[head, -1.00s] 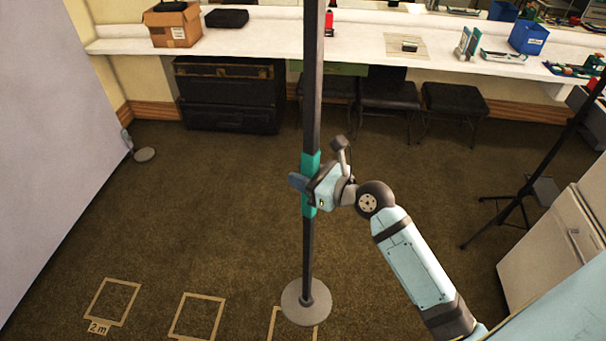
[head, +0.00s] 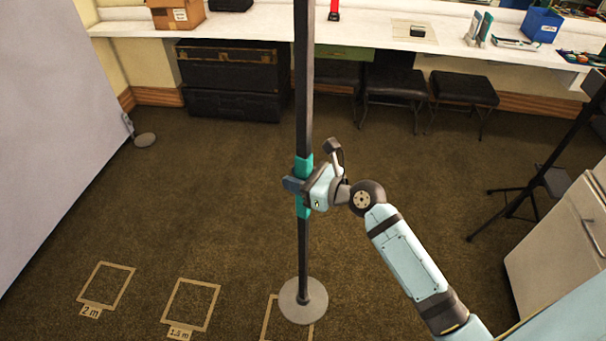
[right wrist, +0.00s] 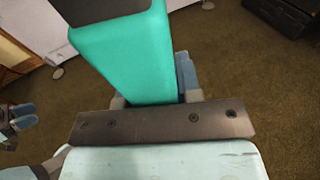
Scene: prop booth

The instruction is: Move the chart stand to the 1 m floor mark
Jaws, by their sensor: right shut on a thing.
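The chart stand is a tall dark pole (head: 303,120) with a teal sleeve (head: 304,206) and a round grey base (head: 303,301). It stands nearly upright. My right gripper (head: 300,186) is shut around the teal sleeve, which fills the jaws in the right wrist view (right wrist: 130,60). Taped squares on the floor are labelled 2 m (head: 107,286) and 1.5 m (head: 192,304). A third square (head: 266,318) is cut by the bottom edge, its label out of view; the base overlaps its upper right part. Blue finger-like parts, apparently my left gripper (right wrist: 22,116), show at the right wrist view's left edge.
A white counter (head: 380,40) runs along the back, with black trunks (head: 230,82) and stools (head: 465,90) below. A dark tripod (head: 525,190) and a pale cabinet (head: 560,240) stand at the right. A pale panel (head: 50,120) is at the left. The middle carpet is clear.

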